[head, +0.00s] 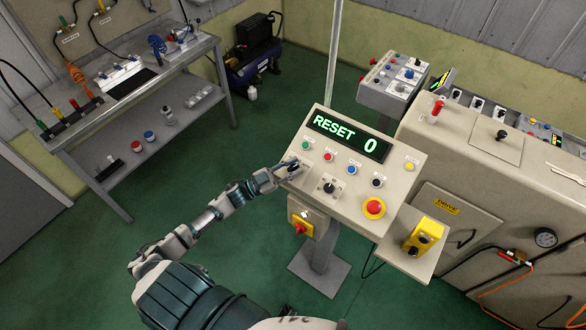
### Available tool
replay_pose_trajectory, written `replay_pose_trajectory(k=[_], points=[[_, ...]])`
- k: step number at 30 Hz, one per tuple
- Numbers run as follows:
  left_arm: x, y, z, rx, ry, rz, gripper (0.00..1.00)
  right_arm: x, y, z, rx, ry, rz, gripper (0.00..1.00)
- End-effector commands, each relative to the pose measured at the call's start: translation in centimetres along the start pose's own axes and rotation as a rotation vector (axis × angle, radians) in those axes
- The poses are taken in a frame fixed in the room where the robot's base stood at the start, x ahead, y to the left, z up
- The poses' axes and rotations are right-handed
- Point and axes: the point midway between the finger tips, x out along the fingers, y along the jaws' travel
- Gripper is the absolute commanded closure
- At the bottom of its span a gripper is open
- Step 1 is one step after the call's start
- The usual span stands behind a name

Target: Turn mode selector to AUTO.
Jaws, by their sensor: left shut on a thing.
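A beige control panel (398,160) on a pedestal has a display (348,136) reading "RESET 0" in green. My left gripper (289,169) reaches in from the left and is shut on a small dark selector knob at the panel's left edge. The fingers mostly hide that knob, and its setting and label cannot be read. A second black rotary knob (329,187) on a pale plate sits in the middle of the panel, apart from the gripper. My right gripper is out of view.
Several push buttons line the panel, with a red emergency stop (374,206) at its lower right. A red switch on a yellow box (301,227) hangs below. A large beige machine (440,185) stands to the right. Green floor (250,200) is clear on the left.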

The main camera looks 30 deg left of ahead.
Motion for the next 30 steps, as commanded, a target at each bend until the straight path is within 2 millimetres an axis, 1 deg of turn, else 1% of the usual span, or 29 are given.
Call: replay_pose_trajectory(k=[1,3,12,28,29,30], points=[[-0.1,-0.2,0.2,0.008,-0.003,0.032,1.00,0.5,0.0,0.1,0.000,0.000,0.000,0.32],[-0.1,-0.2,0.2,0.012,-0.002,0.074,1.00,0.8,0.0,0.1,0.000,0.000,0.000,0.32],[0.0,-0.1,0.1,0.020,0.000,0.187,1.00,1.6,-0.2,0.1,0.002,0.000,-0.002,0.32],[0.0,-0.2,0.0,0.022,0.000,0.210,1.00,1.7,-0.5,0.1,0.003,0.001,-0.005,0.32],[0.0,-0.2,0.0,0.022,0.000,0.210,0.65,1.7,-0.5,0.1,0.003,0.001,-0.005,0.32],[0.0,-0.2,0.0,0.022,0.000,0.210,0.64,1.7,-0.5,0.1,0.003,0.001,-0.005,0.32]])
